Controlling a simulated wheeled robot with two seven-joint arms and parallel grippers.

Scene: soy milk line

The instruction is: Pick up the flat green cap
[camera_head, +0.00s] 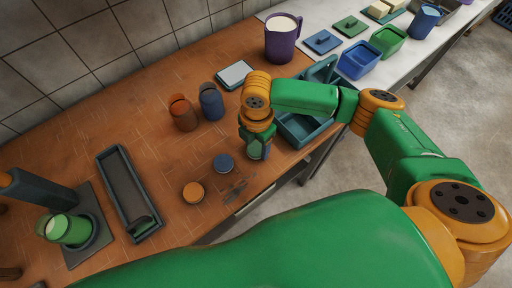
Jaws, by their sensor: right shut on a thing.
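My right gripper (257,152) points down over the wooden counter, near its front edge. It is shut on a small greenish thing, which looks like the flat green cap but is mostly hidden between the fingers. A flat blue cap (223,162) lies on the counter just left of the gripper. A flat orange cap (193,192) lies further left and nearer. My left gripper does not show.
Orange (183,113) and blue (211,102) cups stand behind the caps. A teal crate (295,132) sits right of the gripper. A purple jug (281,40) stands behind. A long dark tray (127,190) and a green cup (68,230) are left.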

